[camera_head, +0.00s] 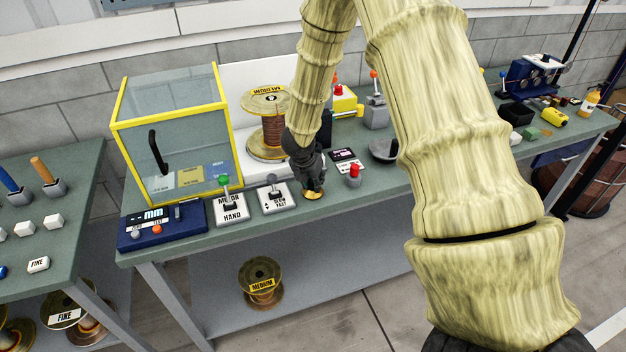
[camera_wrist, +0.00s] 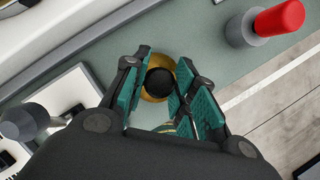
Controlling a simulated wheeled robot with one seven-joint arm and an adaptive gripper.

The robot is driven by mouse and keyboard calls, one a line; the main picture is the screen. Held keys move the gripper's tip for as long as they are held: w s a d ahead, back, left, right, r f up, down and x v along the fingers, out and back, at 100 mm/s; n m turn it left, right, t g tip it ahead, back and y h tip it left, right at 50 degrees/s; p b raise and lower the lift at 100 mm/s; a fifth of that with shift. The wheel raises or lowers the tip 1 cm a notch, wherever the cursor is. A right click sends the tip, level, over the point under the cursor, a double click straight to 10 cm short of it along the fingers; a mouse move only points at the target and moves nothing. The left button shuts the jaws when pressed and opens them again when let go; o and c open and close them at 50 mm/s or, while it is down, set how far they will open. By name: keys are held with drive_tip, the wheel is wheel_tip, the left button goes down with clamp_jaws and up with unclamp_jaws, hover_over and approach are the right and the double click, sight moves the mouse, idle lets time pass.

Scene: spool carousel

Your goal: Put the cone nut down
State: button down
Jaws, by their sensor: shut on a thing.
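The cone nut (camera_head: 314,195), a small brass-coloured round piece, shows under my gripper near the front of the long green bench (camera_head: 375,212). In the wrist view the cone nut (camera_wrist: 151,96) has a dark round centre and sits between my fingers. My gripper (camera_wrist: 162,84) is shut on it, with a teal pad on either side. In the head view my gripper (camera_head: 311,184) points down, just right of the SLOW/FAST lever box (camera_head: 275,199). I cannot tell whether the nut touches the bench top. My fingers hide part of it.
A red-knobbed lever (camera_head: 354,172) stands close right of my gripper; it also shows in the wrist view (camera_wrist: 275,20). A copper-wound spool (camera_head: 272,133) and a yellow-framed clear box (camera_head: 175,140) stand behind and left. A dark round dish (camera_head: 383,151) lies further right. The bench's front edge is near.

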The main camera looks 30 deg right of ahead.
drive_tip(key=shift+f, duration=0.1)
drive_tip(key=c, duration=1.1)
unclamp_jaws()
drive_tip(key=shift+c, duration=0.2)
drive_tip(key=shift+r, duration=0.2)
drive_tip(key=b+v, duration=0.3)
drive_tip(key=v, duration=0.9)
